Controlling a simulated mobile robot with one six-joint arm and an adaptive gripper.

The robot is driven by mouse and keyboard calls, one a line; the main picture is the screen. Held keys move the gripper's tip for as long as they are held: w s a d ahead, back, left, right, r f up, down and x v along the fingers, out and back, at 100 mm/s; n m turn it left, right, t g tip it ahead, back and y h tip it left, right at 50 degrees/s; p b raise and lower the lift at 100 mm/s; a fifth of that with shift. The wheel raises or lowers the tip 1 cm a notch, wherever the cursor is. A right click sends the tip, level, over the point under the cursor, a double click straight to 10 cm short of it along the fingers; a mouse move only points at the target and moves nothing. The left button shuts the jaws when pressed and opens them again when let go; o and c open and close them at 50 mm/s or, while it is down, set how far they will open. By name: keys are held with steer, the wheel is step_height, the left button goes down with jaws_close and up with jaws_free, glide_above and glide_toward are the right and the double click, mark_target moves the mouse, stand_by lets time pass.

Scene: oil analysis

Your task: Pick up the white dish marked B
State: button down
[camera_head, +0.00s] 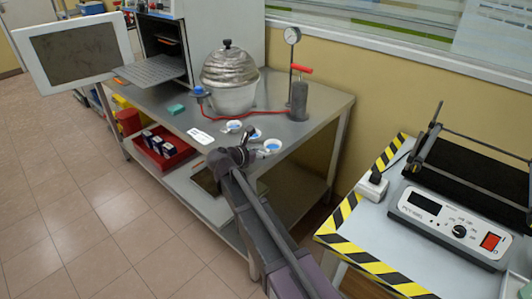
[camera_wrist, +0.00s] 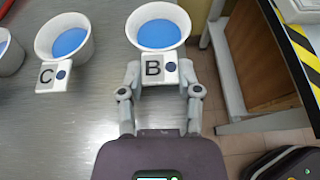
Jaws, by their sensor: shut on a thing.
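The white dish marked B (camera_wrist: 158,27) holds something blue and has a square tag with a black letter B and a dark dot. In the wrist view my gripper (camera_wrist: 160,80) is shut on this tag, one finger on each side. In the head view my gripper (camera_head: 243,155) is over the front edge of the metal table, by the rightmost dish (camera_head: 271,147). The arm hides part of that area. I cannot tell whether the dish touches the table. A dish marked C (camera_wrist: 64,38) stands to its left, also blue inside.
Another dish (camera_wrist: 8,52) is cut off at the left of the wrist view. The metal table (camera_head: 330,104) also carries a silver-lidded pot (camera_head: 229,80), a hand pump (camera_head: 299,98) with a red hose, and a white card (camera_head: 201,136). A striped-edge bench (camera_head: 372,237) stands right.

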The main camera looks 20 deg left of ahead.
steer(key=shift+r, duration=0.15)
step_height(320, 180, up, 2)
steer(key=shift+r+p, duration=0.1)
steer(key=shift+p, duration=1.05)
steer(key=shift+r+p, duration=0.75)
steer(key=shift+p, duration=0.1)
steer(key=s, duration=1.6)
steer(key=shift+d+r+p, duration=0.35)
steer(key=shift+r+p, duration=0.1)
steer(key=shift+r, duration=0.1)
